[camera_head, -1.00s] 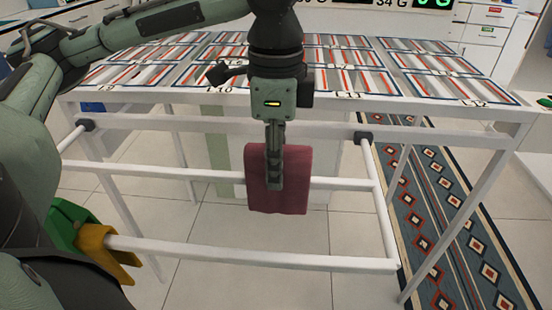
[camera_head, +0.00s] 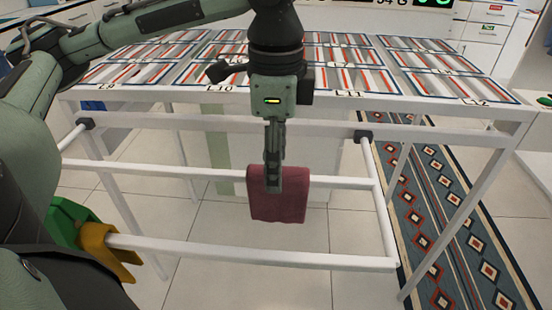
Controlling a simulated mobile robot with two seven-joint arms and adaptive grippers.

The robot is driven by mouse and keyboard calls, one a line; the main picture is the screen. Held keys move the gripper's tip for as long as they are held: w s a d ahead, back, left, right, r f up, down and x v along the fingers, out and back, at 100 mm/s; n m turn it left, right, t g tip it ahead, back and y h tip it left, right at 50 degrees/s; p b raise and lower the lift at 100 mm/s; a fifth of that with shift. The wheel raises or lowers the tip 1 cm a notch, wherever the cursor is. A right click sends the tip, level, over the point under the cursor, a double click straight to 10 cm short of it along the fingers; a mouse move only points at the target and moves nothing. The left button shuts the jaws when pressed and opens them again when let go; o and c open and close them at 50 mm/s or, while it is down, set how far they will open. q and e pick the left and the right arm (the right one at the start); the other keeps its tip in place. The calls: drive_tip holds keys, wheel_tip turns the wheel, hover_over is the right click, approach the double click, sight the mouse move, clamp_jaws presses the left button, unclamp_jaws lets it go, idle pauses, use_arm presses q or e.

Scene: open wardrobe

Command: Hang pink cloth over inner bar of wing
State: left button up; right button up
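The pink cloth (camera_head: 290,205) hangs folded at the inner bar (camera_head: 345,182) of the wing, in the middle of the view. Its top edge sits just above the bar's line and its front part hangs below it. The bar is hidden behind the cloth there. My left gripper (camera_head: 273,185) points straight down at the cloth, its fingers overlapping the cloth's upper part. The fingers are seen nearly edge-on and look parted, with the cloth lower along them.
The white rack has a top with several striped, labelled panels (camera_head: 345,85). The wing's outer bar (camera_head: 250,257) runs nearer to me, with a green and yellow piece (camera_head: 100,245) at its left. A patterned rug (camera_head: 450,215) lies at the right.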

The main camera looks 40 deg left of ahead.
use_arm(q)
wheel_tip(320, 180, up, 12)
idle(0.4)
drive_tip(key=shift+d+f, duration=0.1)
idle(0.9)
